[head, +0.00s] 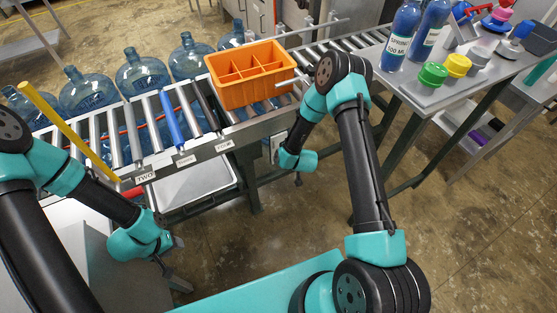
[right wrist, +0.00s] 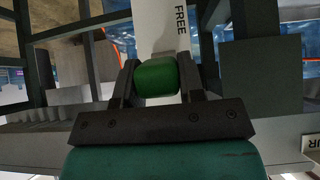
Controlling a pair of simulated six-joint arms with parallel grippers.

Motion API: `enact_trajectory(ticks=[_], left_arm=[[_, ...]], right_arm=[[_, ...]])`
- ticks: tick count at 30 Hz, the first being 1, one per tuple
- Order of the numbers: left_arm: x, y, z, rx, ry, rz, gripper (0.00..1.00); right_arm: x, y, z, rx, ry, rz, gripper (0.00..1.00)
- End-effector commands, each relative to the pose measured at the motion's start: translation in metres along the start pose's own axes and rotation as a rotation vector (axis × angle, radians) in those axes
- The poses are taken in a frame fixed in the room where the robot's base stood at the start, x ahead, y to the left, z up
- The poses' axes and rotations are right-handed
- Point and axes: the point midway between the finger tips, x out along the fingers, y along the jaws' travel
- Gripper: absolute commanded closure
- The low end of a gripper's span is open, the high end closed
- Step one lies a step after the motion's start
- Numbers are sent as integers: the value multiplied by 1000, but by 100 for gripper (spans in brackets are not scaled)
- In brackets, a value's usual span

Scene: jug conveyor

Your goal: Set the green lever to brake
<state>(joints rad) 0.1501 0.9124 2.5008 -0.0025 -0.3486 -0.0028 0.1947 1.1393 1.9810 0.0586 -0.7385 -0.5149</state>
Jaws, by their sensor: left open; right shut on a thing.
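The green lever (right wrist: 155,78) shows in the right wrist view as a rounded green knob in front of a pale plate (right wrist: 163,25) marked FREE. My right gripper (right wrist: 157,70) has one dark finger on each side of the knob and is shut on it. In the head view my right wrist (head: 297,160) is at the conveyor's near side, by a pale plate (head: 276,148); the knob cannot be made out there. My left gripper (head: 176,244) is open and empty, low in front of the conveyor, away from the lever. No brake marking is readable.
The roller conveyor (head: 222,148) carries an orange divided crate (head: 250,75). Several blue water jugs (head: 142,72) stand behind it. A yellow bar (head: 65,130) crosses its left end. A side table (head: 420,95) with bottles and coloured caps is at the right.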

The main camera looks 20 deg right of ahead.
Motion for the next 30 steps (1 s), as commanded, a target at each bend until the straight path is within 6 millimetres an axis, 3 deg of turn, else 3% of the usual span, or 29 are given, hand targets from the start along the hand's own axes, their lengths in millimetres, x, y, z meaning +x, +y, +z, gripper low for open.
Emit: enact_trajectory(ticks=[13,29,30], left_arm=[[0,0,0,0,0,0,57],[0,0,0,0,0,0,57],[0,0,0,0,0,0,57]], right_arm=[[-9,7,-24,5,17,11,100],[-9,8,-28,4,21,12,100],[-9,8,-28,4,21,12,62]])
